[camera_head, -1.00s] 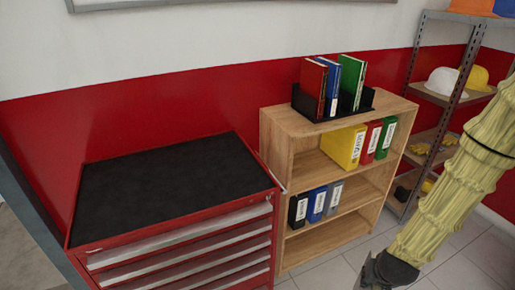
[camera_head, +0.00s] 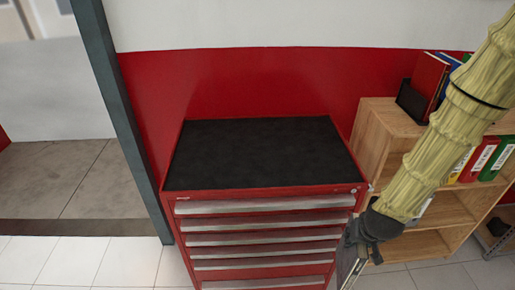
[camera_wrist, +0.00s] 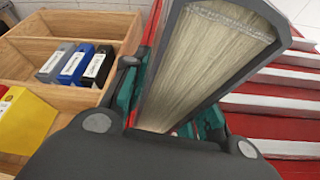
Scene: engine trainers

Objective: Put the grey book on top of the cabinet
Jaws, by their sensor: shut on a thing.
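The grey book (camera_wrist: 205,60) fills the middle of the wrist view, its page edges facing the camera and its cover dark grey. My gripper (camera_wrist: 168,115) is shut on it, with a finger on either side. In the head view my gripper (camera_head: 357,262) is low, at the right front corner of the red cabinet (camera_head: 265,203); the book is mostly hidden there. The cabinet has several drawers with silver handles and a flat black top (camera_head: 262,153), which is bare. The gripper is below the level of that top. Red drawer fronts show at the right of the wrist view.
A wooden bookshelf (camera_head: 376,135) with folders stands right of the cabinet, partly behind my arm. A black holder (camera_head: 411,101) with books is on it. A grey door post (camera_head: 120,110) stands left of the cabinet. Tiled floor (camera_head: 95,262) is clear at the front left.

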